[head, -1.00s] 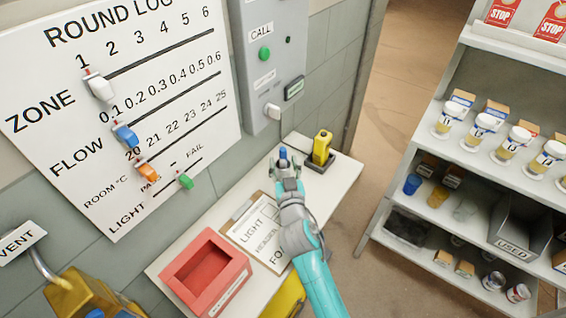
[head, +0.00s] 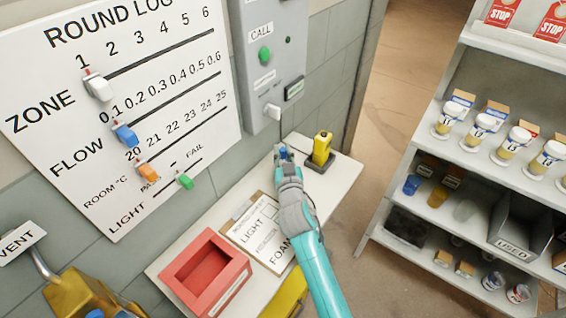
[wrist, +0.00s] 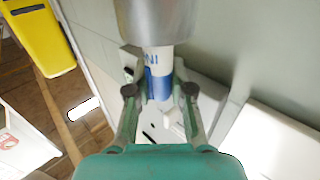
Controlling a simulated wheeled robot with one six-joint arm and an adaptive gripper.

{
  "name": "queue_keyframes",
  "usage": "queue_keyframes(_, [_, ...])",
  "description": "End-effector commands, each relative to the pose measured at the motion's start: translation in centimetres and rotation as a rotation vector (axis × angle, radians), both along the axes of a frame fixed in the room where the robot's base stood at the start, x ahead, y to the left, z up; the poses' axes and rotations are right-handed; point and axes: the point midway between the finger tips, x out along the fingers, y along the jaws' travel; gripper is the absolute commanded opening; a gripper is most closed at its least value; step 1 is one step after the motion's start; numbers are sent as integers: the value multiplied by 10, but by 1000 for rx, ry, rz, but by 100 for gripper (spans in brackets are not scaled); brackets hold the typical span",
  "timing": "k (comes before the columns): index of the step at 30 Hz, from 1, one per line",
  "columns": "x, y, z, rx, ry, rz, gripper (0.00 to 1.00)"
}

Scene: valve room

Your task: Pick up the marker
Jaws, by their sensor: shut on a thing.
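The marker (wrist: 157,78) shows in the wrist view as an upright white and blue cylinder with dark lettering. It sits between the two fingers of my gripper (wrist: 159,92), which are shut on it. In the head view my gripper (head: 285,165) is over the far part of the white bench, and only the blue top of the marker (head: 283,152) shows. The marker's lower part is hidden, so I cannot tell whether it touches the bench.
A yellow device (head: 322,148) stands in a dark base close right of my gripper. A clipboard (head: 258,236) and a red open box (head: 205,277) lie on the white bench (head: 338,178). The call panel (head: 275,60) is behind. A stocked shelf (head: 470,170) stands right.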

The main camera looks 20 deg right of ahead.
Motion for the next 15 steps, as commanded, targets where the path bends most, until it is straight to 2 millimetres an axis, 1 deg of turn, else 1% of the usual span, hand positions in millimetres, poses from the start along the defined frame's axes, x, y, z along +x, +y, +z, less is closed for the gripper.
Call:
queue_keyframes(8, [0,0,3,1,-1,0,2])
queue_keyframes(11, [0,0,10,0,-2,-1,2])
queue_keyframes(15, [0,0,26,2,-3,-1,2])
